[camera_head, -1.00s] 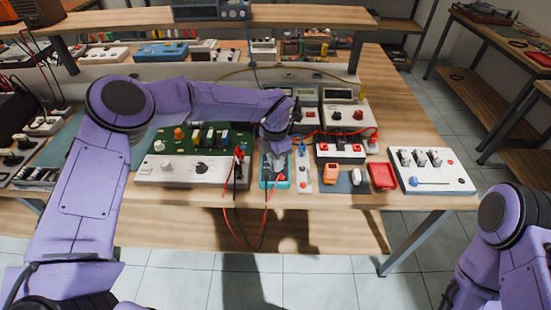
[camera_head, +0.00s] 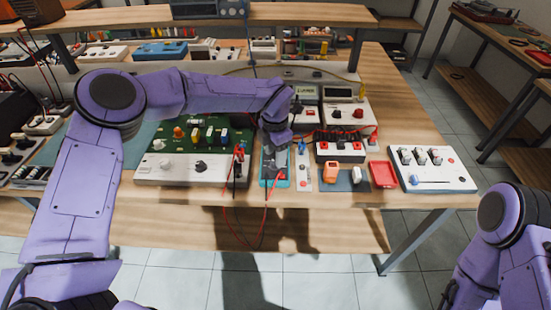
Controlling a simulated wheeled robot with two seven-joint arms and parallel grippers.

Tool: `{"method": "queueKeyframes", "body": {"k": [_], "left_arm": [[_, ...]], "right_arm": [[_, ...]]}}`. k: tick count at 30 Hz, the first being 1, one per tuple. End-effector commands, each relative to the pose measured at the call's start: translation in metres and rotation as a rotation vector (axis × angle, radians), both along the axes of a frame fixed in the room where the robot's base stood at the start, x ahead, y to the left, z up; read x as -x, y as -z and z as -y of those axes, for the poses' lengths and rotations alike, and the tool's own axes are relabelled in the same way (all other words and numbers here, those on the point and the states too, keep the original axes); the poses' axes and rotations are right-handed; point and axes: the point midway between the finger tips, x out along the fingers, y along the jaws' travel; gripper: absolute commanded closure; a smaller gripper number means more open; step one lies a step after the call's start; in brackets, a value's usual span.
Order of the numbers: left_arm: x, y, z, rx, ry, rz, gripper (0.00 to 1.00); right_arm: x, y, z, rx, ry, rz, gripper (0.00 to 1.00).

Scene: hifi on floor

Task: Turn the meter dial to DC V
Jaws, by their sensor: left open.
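The meter (camera_head: 276,183) is a small teal-edged handheld unit lying near the front edge of the workbench. Its red and black leads hang over the edge. My left gripper (camera_head: 274,150) is right over the upper part of the meter, pointing down, and is open. It hides the meter's dial and most of its face, so I cannot read the dial setting or tell whether the fingers touch it. My right arm (camera_head: 507,235) shows at the lower right, but its gripper is outside the picture.
A white-fronted panel with a green board (camera_head: 193,172) stands left of the meter. A narrow white strip (camera_head: 303,180), a black-and-white box (camera_head: 340,152), a red tray (camera_head: 383,175) and a white switch panel (camera_head: 431,170) lie to the right. An upper shelf (camera_head: 300,15) spans the back.

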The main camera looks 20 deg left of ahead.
Motion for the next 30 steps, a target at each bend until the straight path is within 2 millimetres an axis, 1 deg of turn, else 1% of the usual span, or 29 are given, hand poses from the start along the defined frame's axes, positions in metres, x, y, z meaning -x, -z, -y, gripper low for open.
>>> {"method": "queueKeyframes", "body": {"k": [1, 6, 9, 12, 15, 30], "left_arm": [[-0.001, -0.011, 0.000, 0.001, 0.000, 0.006, 0.46], [-0.001, -0.051, 0.000, 0.000, 0.000, 0.005, 0.46], [-0.001, -0.069, 0.000, 0.000, 0.001, 0.004, 0.46], [-0.001, -0.079, 0.000, 0.000, 0.001, 0.003, 0.46], [0.000, -0.082, 0.000, 0.001, 0.001, 0.001, 0.46], [0.000, -0.081, -0.002, 0.000, -0.002, 0.001, 0.46]], "right_arm": [[0.000, 0.006, 0.000, 0.000, 0.000, 0.000, 0.43], [0.000, 0.014, 0.000, 0.000, 0.000, 0.000, 0.43], [0.000, 0.016, 0.000, 0.000, 0.000, 0.000, 0.43], [0.000, 0.017, 0.000, 0.000, 0.000, 0.000, 0.43], [0.000, 0.017, 0.000, 0.000, 0.000, 0.000, 0.43], [0.000, 0.016, 0.000, 0.000, 0.000, 0.000, 0.43]]}}
